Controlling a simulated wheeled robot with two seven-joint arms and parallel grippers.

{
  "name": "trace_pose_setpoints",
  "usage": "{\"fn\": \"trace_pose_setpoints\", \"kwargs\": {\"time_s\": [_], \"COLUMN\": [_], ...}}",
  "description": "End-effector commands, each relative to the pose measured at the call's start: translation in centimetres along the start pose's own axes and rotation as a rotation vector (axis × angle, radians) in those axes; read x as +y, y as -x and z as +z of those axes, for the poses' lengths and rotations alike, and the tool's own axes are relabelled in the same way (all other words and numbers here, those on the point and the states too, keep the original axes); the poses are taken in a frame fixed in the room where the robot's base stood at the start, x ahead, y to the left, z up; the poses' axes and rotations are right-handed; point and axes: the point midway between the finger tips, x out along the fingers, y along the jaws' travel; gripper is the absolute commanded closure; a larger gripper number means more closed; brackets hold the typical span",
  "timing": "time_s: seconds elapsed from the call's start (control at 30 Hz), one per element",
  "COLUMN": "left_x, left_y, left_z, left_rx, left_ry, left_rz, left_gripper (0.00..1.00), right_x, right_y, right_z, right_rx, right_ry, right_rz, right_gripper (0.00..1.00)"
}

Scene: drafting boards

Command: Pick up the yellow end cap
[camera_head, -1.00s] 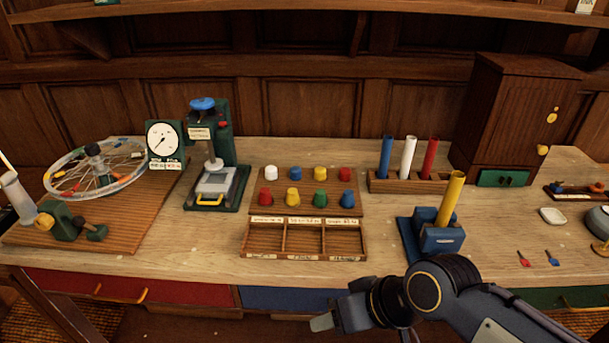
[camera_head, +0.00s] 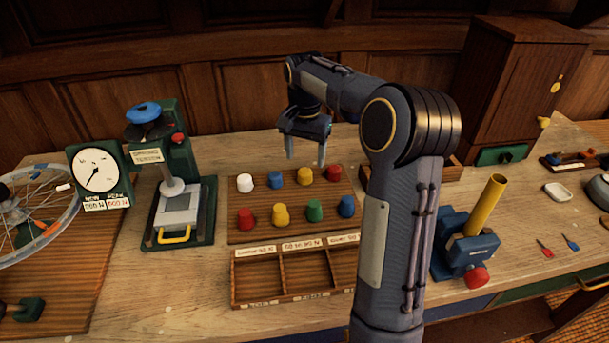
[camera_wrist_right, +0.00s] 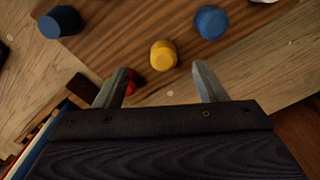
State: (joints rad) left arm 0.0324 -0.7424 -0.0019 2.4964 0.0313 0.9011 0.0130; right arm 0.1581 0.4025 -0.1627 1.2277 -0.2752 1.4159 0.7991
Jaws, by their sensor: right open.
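Two yellow end caps stand on the wooden cap board in the head view, one in the back row (camera_head: 304,176) and one in the front row (camera_head: 281,216). My right gripper (camera_head: 306,155) is open and empty, fingers pointing down, above and just behind the back-row yellow cap. In the right wrist view the yellow cap (camera_wrist_right: 163,54) shows between and beyond the open fingertips (camera_wrist_right: 161,74), apart from both. A red cap (camera_wrist_right: 132,80) shows beside the left finger there, partly hidden. My left gripper is not in view.
White (camera_head: 245,182), blue (camera_head: 276,179) and red (camera_head: 333,173) caps share the back row. A three-compartment tray (camera_head: 270,305) lies in front. A press (camera_head: 175,190) stands left, a blue clamp with a yellow tube (camera_head: 485,205) right. My right arm hides much of the tube rack.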

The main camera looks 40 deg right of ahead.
Motion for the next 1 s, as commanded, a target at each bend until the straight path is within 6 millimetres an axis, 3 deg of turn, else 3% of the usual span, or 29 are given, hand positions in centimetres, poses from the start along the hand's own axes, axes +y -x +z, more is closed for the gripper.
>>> {"fn": "trace_pose_setpoints", "kwargs": {"time_s": [0.5, 0.8, 1.0], "left_x": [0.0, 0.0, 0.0], "left_y": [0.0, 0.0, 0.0], "left_z": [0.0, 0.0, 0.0], "left_rx": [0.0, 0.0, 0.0], "left_ry": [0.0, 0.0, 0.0], "left_rz": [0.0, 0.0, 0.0], "left_gripper": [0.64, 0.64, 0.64], "right_x": [-0.6, -0.6, -0.6], "right_y": [-6.5, -6.9, -6.9], "right_z": [-1.1, -1.1, -1.1], "right_rx": [-0.002, 0.0, 0.0], "right_ry": [0.002, 0.003, 0.003], "right_rz": [-0.001, -0.003, -0.003], "right_gripper": [0.36, 0.36, 0.62]}}
